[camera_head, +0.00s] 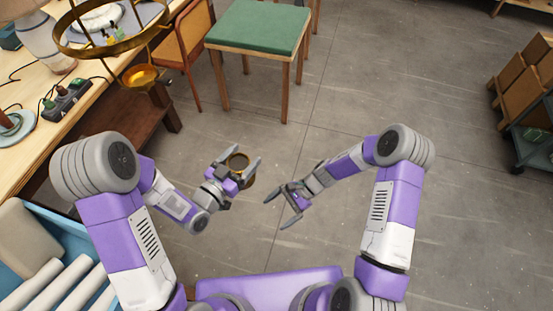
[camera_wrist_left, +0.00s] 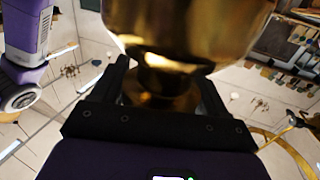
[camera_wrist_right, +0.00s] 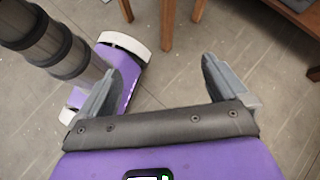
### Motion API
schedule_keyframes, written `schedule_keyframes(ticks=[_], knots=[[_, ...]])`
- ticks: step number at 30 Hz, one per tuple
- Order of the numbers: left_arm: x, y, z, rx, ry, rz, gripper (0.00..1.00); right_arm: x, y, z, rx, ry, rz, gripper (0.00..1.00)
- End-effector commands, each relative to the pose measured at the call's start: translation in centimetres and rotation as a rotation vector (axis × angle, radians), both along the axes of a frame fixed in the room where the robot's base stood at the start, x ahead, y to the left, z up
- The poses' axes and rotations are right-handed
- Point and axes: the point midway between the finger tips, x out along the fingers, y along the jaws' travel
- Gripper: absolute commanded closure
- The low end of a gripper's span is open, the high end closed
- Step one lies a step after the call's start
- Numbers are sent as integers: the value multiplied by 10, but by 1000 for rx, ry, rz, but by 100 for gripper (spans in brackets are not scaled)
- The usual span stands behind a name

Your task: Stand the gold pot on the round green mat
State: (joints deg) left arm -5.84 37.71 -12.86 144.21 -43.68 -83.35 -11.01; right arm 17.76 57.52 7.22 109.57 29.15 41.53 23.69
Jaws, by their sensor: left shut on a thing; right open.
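The gold pot (camera_head: 238,160) is held up over the open floor in the head view, partly hidden by the gripper. My left gripper (camera_head: 238,172) is shut on it. In the left wrist view the shiny gold pot (camera_wrist_left: 190,30) fills the top middle, with its narrow part between the two dark fingers. My right gripper (camera_head: 281,210) is open and empty, to the right of and lower than the left one. Its parted fingers also show in the right wrist view (camera_wrist_right: 165,85). I cannot make out a round green mat in any view.
A wooden bench (camera_head: 95,70) runs along the left with a lamp and a power strip (camera_head: 66,98). A gold ring fixture (camera_head: 110,48) overlaps it. A green-topped table (camera_head: 262,27) stands at the back, beside a chair (camera_head: 187,45). A cart with boxes (camera_head: 525,85) is right. The central floor is clear.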

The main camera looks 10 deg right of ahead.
Motion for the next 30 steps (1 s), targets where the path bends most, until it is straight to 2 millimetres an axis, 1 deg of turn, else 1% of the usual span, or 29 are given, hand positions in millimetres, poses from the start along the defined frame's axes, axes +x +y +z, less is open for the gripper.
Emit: schedule_keyframes(ticks=[1,3,5,6,9,12,15,19,23,26,30], knots=[[0,0,1,-1,-2,0,90,13,3,13,51,41,-38,0],[0,0,1,-1,-2,0,90,30,7,34,132,107,-84,0],[0,0,1,-1,-2,0,90,44,9,54,205,158,-114,0],[0,0,1,-1,-2,0,90,53,10,68,253,188,-130,0],[0,0,1,-1,-2,0,90,72,8,99,366,251,-158,0],[0,0,1,-1,-2,0,90,86,4,126,458,298,-167,0],[0,0,1,-1,-2,0,90,94,0,145,522,327,-167,0],[0,0,1,-1,-2,0,90,99,-1,157,562,345,-163,0],[0,0,1,-1,-2,0,90,97,8,159,571,349,-162,0],[0,0,1,-1,-2,0,90,92,23,159,570,351,-159,0],[0,0,1,-1,-2,0,90,85,50,159,568,350,-158,0]])
